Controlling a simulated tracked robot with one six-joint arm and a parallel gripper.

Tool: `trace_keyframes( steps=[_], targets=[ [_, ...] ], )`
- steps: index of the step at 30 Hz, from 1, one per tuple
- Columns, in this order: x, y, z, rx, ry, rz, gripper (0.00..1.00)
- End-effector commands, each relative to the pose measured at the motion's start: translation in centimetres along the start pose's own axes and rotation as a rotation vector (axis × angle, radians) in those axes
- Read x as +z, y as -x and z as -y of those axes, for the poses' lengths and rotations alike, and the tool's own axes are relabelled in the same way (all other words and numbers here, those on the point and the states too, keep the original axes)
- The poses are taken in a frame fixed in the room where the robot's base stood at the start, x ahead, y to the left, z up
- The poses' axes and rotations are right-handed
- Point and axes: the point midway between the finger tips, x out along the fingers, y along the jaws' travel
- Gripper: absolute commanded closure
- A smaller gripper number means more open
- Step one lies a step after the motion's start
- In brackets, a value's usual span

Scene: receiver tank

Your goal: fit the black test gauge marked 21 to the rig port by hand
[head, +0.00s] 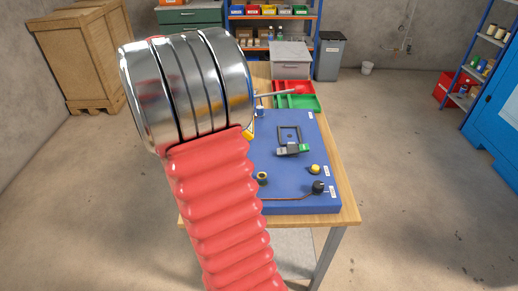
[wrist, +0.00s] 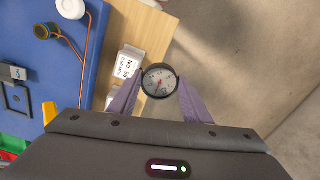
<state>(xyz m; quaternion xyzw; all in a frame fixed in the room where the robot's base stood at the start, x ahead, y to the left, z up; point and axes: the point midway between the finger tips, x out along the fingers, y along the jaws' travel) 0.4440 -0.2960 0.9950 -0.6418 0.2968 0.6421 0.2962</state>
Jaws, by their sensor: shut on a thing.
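My gripper (wrist: 159,84) shows in the wrist view with its two purple fingers closed on either side of a small round gauge (wrist: 159,80). The gauge has a black rim and a pale dial with a red needle, and its dial faces the camera. A mark 21 cannot be read on it. In the head view my red arm and its metal rings hide the gripper and gauge. The rig is a blue board (head: 295,130) on the table. A dark ring-shaped fitting (head: 262,178) and a copper tube (head: 290,198) ending at a black fitting (head: 318,187) are on it. I cannot tell which is the port.
A white labelled block (wrist: 126,66) stands beside the gauge on the wooden table (wrist: 150,30). Red and green trays (head: 297,101) lie at the far end. Open floor lies right of the table.

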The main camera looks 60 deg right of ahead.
Motion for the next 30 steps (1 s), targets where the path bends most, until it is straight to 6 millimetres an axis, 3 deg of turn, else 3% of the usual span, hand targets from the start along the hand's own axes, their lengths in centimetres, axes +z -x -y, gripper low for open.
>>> trace_keyframes(
  steps=[1, 8, 18, 24, 30],
  targets=[
    [-0.2, 0.1, -2.1, 0.000, -0.053, -0.001, 1.00],
    [-0.2, 0.5, -10.0, 0.000, -0.274, -0.001, 1.00],
    [1.9, 0.9, -21.1, 0.000, -0.599, 0.000, 1.00],
    [3.5, 1.1, -25.2, 0.001, -0.732, 0.000, 1.00],
    [4.0, 1.1, -26.2, 0.001, -0.765, 0.000, 1.00]
  ],
)
